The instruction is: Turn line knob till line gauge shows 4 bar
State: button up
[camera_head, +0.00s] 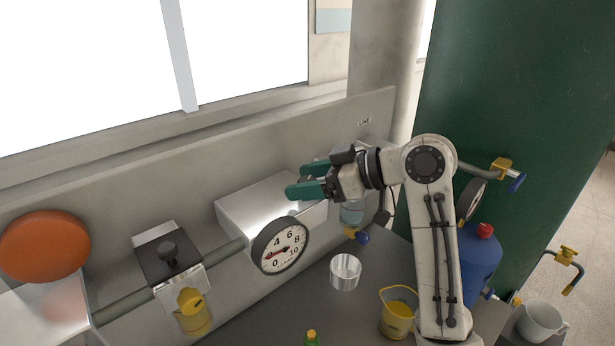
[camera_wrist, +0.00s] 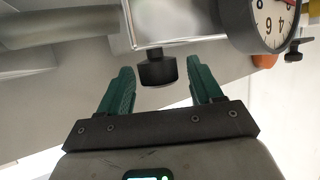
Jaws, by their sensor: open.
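My gripper (camera_head: 296,191) is open, with two green fingers. In the wrist view the gripper (camera_wrist: 158,90) has a black round knob (camera_wrist: 157,70) between and just beyond its fingers, with gaps on both sides. This knob sits on a pale box-like body. In the head view it is hidden by the gripper and arm, below the LINE label (camera_head: 364,121). A round white gauge (camera_head: 284,242) marked 0 to 10 stands left of that spot; its red needle points left, roughly near 2. The gauge also shows upside down, partly cut off, in the wrist view (camera_wrist: 272,22).
A second regulator with a black knob (camera_head: 168,250) and yellow bowl is at left, near an orange disc (camera_head: 45,246). A second gauge (camera_head: 471,199) faces sideways.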

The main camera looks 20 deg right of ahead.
jog(key=shift+c, duration=0.5)
jog(key=c, duration=0.9)
jog(key=shift+o, duration=0.2)
jog(key=shift+a+m+h, duration=0.1)
jog(key=shift+m+h, duration=0.2)
jog(key=shift+m+t+h+p, duration=0.35)
jog(key=shift+m+t+h, duration=0.45)
jog(key=shift+m+t, duration=0.1)
jog(key=m+t+h+p, duration=0.2)
jog(key=m+h, duration=0.2)
jog(key=h, duration=0.1)
jog(key=shift+a+m, duration=0.1)
jog(key=shift+m, duration=0.2)
jog(key=m+h+p, duration=0.1)
jog(key=m+h, duration=0.3)
jog(key=h, duration=0.1)
jog(key=shift+m, duration=0.3)
jog(key=shift+h, duration=0.4)
